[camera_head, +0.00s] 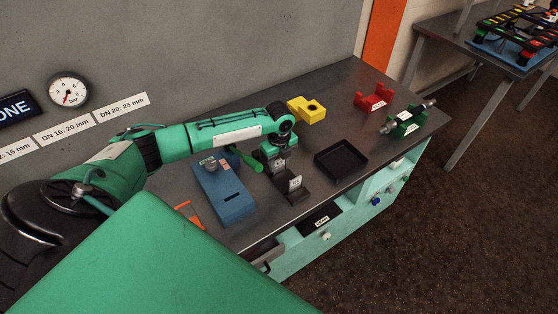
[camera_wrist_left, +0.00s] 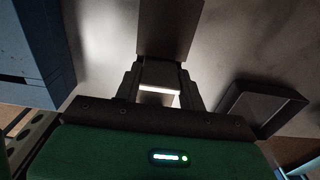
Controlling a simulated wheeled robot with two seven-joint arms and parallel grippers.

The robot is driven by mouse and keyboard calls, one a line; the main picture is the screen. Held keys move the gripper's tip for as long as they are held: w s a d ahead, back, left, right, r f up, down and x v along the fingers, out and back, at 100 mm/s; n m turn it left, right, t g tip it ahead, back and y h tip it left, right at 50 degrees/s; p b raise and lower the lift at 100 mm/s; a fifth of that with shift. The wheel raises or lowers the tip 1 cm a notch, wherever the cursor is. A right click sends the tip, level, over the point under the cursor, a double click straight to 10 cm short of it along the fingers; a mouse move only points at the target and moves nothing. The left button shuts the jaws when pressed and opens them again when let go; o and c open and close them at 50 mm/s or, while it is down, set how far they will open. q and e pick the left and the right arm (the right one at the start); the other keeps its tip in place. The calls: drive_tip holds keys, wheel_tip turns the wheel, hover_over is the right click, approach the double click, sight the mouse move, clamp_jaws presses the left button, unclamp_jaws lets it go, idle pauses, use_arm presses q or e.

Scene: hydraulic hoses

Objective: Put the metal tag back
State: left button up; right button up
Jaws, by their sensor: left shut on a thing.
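My left gripper (camera_head: 281,161) reaches in from the left and points down over the middle of the bench. In the left wrist view its fingers (camera_wrist_left: 160,92) are shut on a thin plate with a bright lower edge, which looks like the metal tag (camera_wrist_left: 158,90). A dark block-like stand (camera_head: 298,196) is just below and in front of the gripper. A pale plate with dark marks (camera_head: 295,184) shows at this stand; I cannot tell whether it is the held tag or a label. The dark block (camera_wrist_left: 170,28) also shows beyond the fingers. My right gripper is not in view.
A black tray (camera_head: 340,164) is to the right. A yellow block (camera_head: 306,110), a red holder (camera_head: 373,99) and a green holder (camera_head: 404,127) with a metal fitting stand further back.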

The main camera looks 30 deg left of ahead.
use_arm(q)
drive_tip(key=shift+f, duration=0.1)
drive_tip(key=o, duration=1.1)
drive_tip(key=shift+c, duration=0.2)
drive_tip(key=shift+r, duration=0.45)
wheel_tip(320, 180, up, 11)
drive_tip(key=b, duration=0.2)
drive_tip(key=shift+r+b, duration=0.2)
drive_tip(key=shift+b, duration=0.2)
